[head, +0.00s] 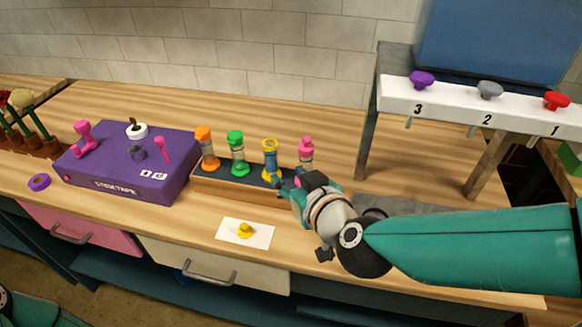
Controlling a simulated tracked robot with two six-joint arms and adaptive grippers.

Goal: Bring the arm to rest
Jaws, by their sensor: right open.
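My right arm comes in from the right, and its gripper (290,186) is over the front side of the wooden rack (240,193), near its right end. Its jaws are open, and I see nothing held in them. The fingertips are partly hidden behind the gripper body, so I cannot tell whether they touch the rack. The rack holds an orange piece (207,150), a green piece (236,152), a yellow piece (270,160) and a pink piece (306,149). Only a teal part of my left arm shows at the bottom left; its gripper is out of view.
A purple stem tape box (110,185) stands left, with a purple ring (39,182) beside it. A white card (262,238) with a yellow piece (245,231) lies at the front. A numbered stand (455,106) rises at right. Flowers (22,100) stand far left. The back counter is clear.

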